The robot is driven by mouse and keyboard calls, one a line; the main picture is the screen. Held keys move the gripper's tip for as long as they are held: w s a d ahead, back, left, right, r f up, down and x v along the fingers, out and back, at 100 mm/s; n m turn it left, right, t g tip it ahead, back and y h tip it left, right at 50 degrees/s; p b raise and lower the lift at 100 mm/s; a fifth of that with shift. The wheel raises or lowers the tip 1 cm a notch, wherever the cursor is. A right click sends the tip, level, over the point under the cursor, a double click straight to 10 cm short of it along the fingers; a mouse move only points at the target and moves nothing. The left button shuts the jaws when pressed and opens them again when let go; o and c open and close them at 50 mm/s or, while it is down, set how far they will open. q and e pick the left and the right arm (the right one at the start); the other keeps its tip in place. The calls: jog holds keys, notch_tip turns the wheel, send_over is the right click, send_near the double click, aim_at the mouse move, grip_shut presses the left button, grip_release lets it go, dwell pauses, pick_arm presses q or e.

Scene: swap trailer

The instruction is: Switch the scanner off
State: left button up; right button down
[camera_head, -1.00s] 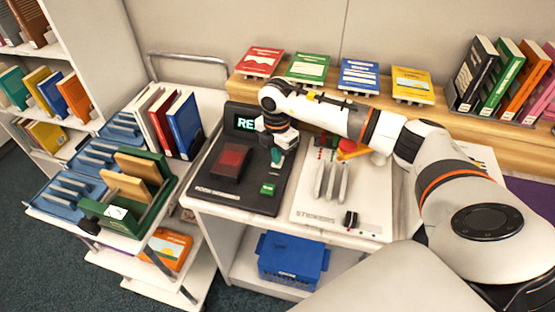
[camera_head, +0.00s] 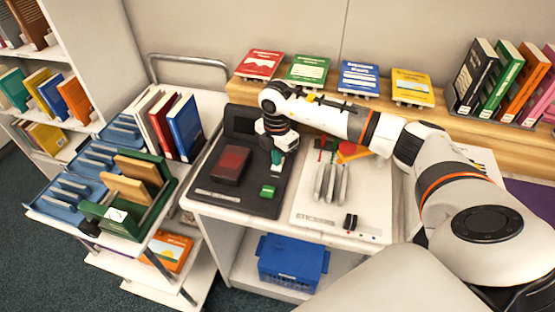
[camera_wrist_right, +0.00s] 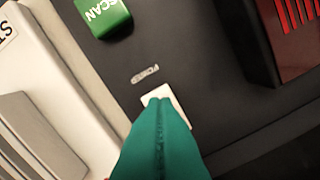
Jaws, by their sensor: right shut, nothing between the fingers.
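The scanner (camera_head: 240,200) is a black panel on the white counter with a dark red window (camera_head: 231,163) and a green button (camera_head: 268,191), which reads SCAN in the right wrist view (camera_wrist_right: 103,14). Its upright screen (camera_head: 240,121) is dark. In the right wrist view a white power switch (camera_wrist_right: 174,97) sits beside the word POWER. My right gripper (camera_head: 277,161) is shut and empty, its teal fingertips (camera_wrist_right: 158,108) over the switch and partly hiding it. I cannot tell whether they touch it. My left gripper is out of view.
A white stickers board (camera_head: 350,205) lies right of the scanner. A trolley with blue trays and a green box (camera_head: 130,225) stands at the left. A wooden shelf with colored books (camera_head: 360,77) is behind. A blue crate (camera_head: 293,262) sits below the counter.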

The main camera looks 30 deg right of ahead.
notch_tip(320, 180, up, 6)
jog(key=p, duration=0.4)
jog(key=shift+f, duration=0.1)
dwell(0.5)
